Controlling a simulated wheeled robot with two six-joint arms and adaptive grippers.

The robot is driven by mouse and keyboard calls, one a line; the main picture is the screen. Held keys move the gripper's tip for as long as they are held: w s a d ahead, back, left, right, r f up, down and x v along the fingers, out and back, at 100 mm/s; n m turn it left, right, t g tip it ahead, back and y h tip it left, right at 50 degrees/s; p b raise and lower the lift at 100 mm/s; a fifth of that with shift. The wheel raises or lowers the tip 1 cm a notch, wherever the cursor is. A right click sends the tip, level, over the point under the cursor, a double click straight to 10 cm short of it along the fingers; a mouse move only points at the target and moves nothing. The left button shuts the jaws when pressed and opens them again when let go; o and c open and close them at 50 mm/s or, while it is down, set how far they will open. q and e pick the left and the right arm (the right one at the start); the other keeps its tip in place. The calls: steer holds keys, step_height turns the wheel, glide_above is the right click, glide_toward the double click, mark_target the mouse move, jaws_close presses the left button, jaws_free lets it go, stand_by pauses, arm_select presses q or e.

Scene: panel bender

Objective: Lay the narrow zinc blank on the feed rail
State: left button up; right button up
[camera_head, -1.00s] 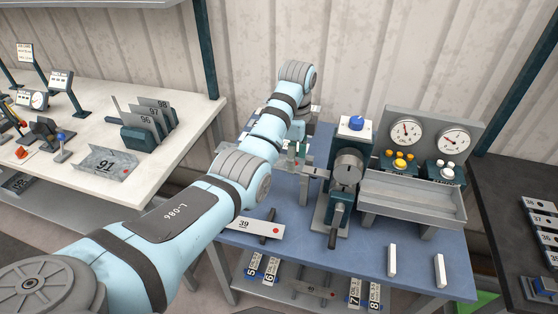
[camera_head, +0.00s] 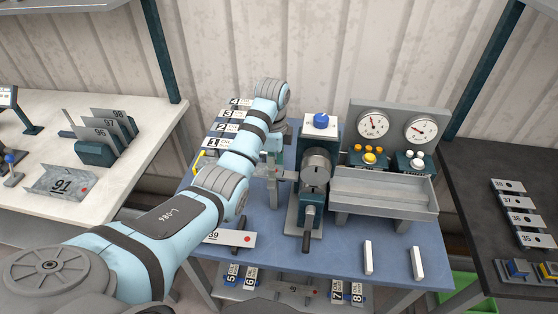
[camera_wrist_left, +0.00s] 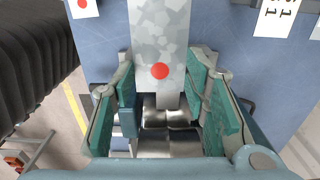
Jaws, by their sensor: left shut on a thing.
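The narrow zinc blank (camera_wrist_left: 160,35) is a spangled grey strip with a red dot. In the head view my left gripper (camera_head: 272,155) is left of the crank machine (camera_head: 316,170), over the blue table. I cannot tell the feed rail apart from the other grey parts by the machine. My right gripper is not in view.
A plate marked 39 (camera_head: 222,237) lies at the blue table's (camera_head: 345,215) front left. Numbered plates (camera_head: 224,127) are behind my arm. Right are a grey tray (camera_head: 385,195), gauges (camera_head: 372,124) and two white bars (camera_head: 368,258). The front middle is mostly clear.

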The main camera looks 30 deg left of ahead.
arm_select(q)
steer(key=shift+d+f, duration=0.3)
steer(key=shift+f, duration=0.2)
steer(key=shift+s+d+f, duration=0.1)
steer(key=shift+s+f, duration=0.05)
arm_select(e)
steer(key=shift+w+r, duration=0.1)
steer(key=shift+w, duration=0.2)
arm_select(q)
steer(key=o, duration=1.5)
steer(key=shift+w+f, duration=0.1)
steer(key=shift+w, duration=0.1)
steer(key=shift+o, duration=0.2)
steer(key=shift+w+f, duration=0.25)
steer(key=shift+w, duration=0.6)
steer(key=shift+s+a+r, duration=0.2)
steer(key=shift+s, duration=0.15)
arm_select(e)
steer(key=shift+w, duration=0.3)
